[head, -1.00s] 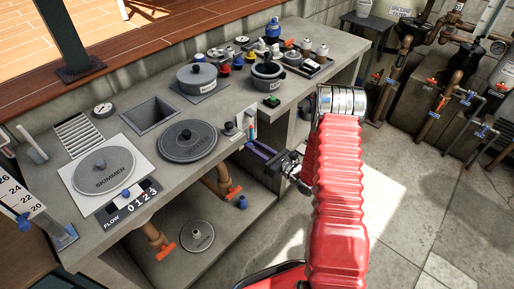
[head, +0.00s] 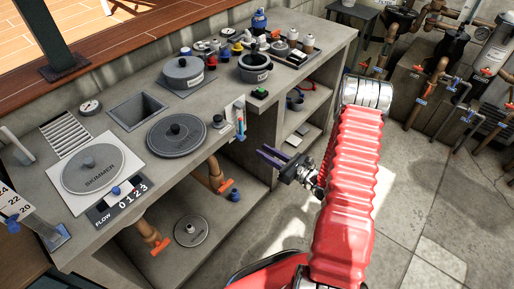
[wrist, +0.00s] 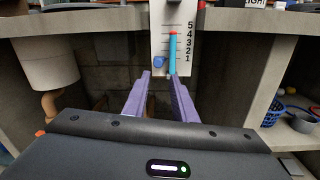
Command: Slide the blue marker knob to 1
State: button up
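A white scale card (wrist: 161,45) with numbers 1 to 5 hangs at the bench's front edge, with a red and blue tube on it. The blue marker knob (wrist: 158,62) sits left of the tube, roughly level with the low numbers; its exact reading is unclear. The card also shows small in the head view (head: 236,112). My gripper (wrist: 159,75) is open and empty, its two purple fingers pointing at the card. The knob appears between and just above the fingertips, apparently untouched. In the head view my gripper (head: 263,152) is in front of the bench, right of the card.
The grey bench (head: 215,90) carries pots, lids and small bottles. Open shelves lie below. Pipes and valves line the right wall; the floor is free.

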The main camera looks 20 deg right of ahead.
jog(key=v, duration=0.3)
jog(key=shift+s+d, duration=0.1)
jog(key=shift+s, duration=0.1)
dwell(0.4)
